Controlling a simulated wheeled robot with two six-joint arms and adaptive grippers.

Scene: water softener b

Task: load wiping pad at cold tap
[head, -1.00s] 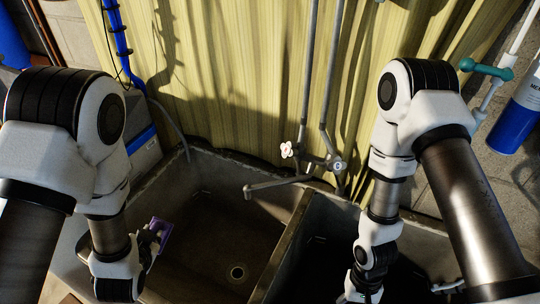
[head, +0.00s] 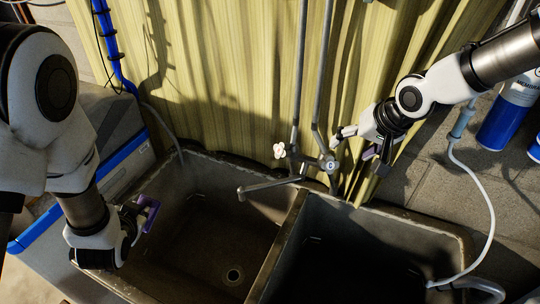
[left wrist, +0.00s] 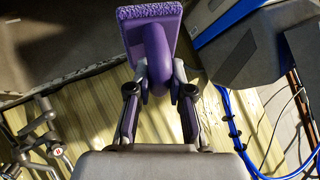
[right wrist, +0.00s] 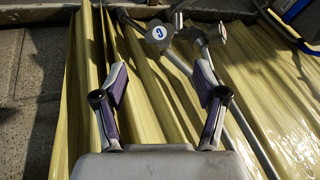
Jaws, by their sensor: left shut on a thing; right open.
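The purple wiping pad (left wrist: 150,28) is in my left gripper (left wrist: 159,78), which is shut on its rounded handle. In the head view the pad (head: 148,212) is over the sink's left rim, beside my left gripper (head: 136,216). The cold tap (head: 330,165), a round knob with a blue mark, sits on the pipework behind the sink. My right gripper (head: 358,148) is open and empty, just right of this knob. In the right wrist view the cold tap (right wrist: 160,31) lies beyond the spread, purple-lined fingers (right wrist: 161,80), apart from them.
A second, pale knob (head: 280,150) and a spout (head: 268,186) are left of the cold tap. The double-basin sink (head: 285,240) looks empty. A yellow curtain (head: 225,90) hangs behind. A white hose (head: 488,220) and blue-white cylinder (head: 507,110) stand right.

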